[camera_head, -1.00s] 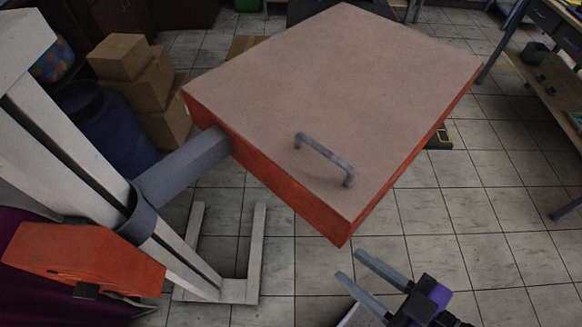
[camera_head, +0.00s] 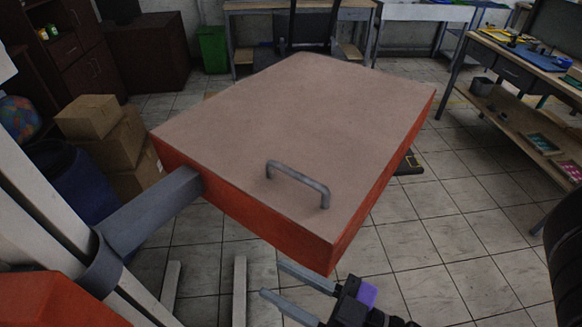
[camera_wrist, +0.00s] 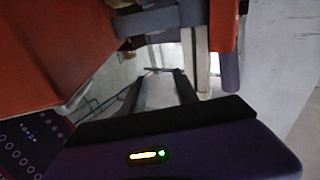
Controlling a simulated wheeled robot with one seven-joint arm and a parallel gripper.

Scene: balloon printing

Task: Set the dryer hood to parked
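The dryer hood (camera_head: 295,130) is a large flat panel with a grey-pink top and orange sides, held out on a grey arm (camera_head: 150,212) from a white stand (camera_head: 45,235). A grey bar handle (camera_head: 298,182) sits on its top near the front corner. My gripper (camera_head: 273,280) is below and in front of that corner, its two grey fingers apart with nothing seen between them. In the wrist view the fingers (camera_wrist: 160,90) also show apart, and an orange side of the hood (camera_wrist: 50,50) is close at the left.
Stacked cardboard boxes (camera_head: 105,130) and a dark blue barrel (camera_head: 70,180) stand at left. A green bin (camera_head: 212,48) and tables are at the back. A workbench (camera_head: 525,70) stands at right.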

